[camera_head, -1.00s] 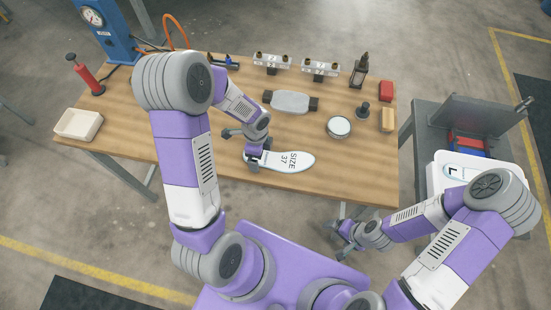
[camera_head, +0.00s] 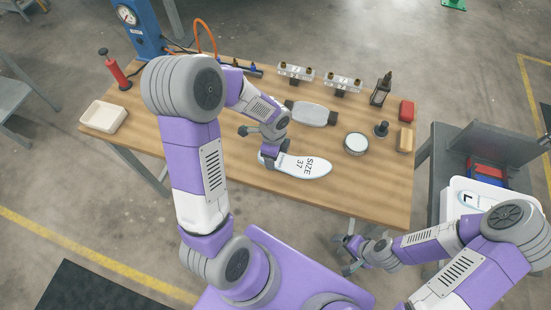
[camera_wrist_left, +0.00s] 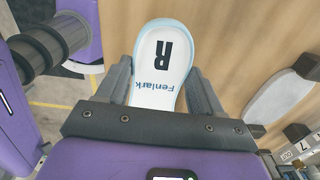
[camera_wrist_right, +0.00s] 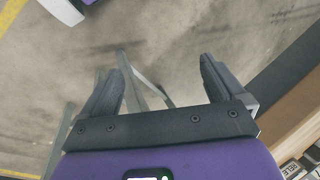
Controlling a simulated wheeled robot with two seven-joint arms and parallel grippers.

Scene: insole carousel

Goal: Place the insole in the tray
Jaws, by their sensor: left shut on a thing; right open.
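In the left wrist view the insole (camera_wrist_left: 158,75) shows "R" and "Fenlark" between the fingers (camera_wrist_left: 157,82). I cannot tell whether it touches the table.
On the wooden table (camera_head: 225,170) stand a grey pad (camera_head: 312,114), a round tin (camera_head: 356,144), a red block (camera_head: 407,111) and a tan block (camera_head: 405,139). A white bin (camera_head: 103,116) sits at the left edge. A gap separates table and grey cart (camera_head: 437,150).

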